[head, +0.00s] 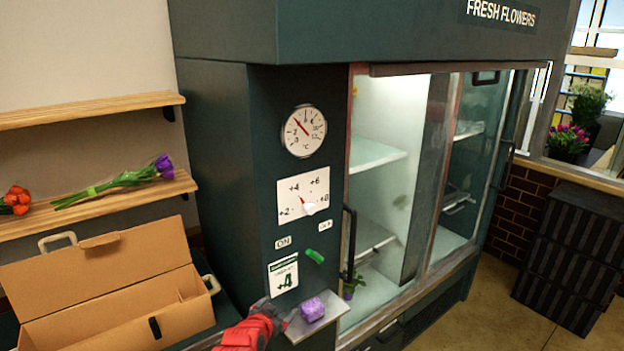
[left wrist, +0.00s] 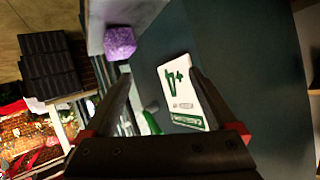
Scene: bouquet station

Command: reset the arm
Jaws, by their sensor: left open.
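My left gripper (head: 277,311) comes in at the bottom of the head view, in front of the dark cooler's side panel. It is open, with nothing between its fingers. In the left wrist view, the two fingers (left wrist: 160,74) stand apart, with the white "+4" card (left wrist: 185,95) behind them. A purple block (head: 313,309) sits on a small grey ledge (head: 332,304), just right of the gripper. The block also shows in the left wrist view (left wrist: 120,42), beyond the left finger. My right gripper is not in view.
The cooler panel carries a round gauge (head: 303,131), a setting dial (head: 304,194) and a green lever (head: 315,256). Glass doors (head: 455,170) are to the right. An open cardboard box (head: 110,280) stands left; purple flowers (head: 120,182) lie on a shelf above. Black crates (head: 572,255) stand far right.

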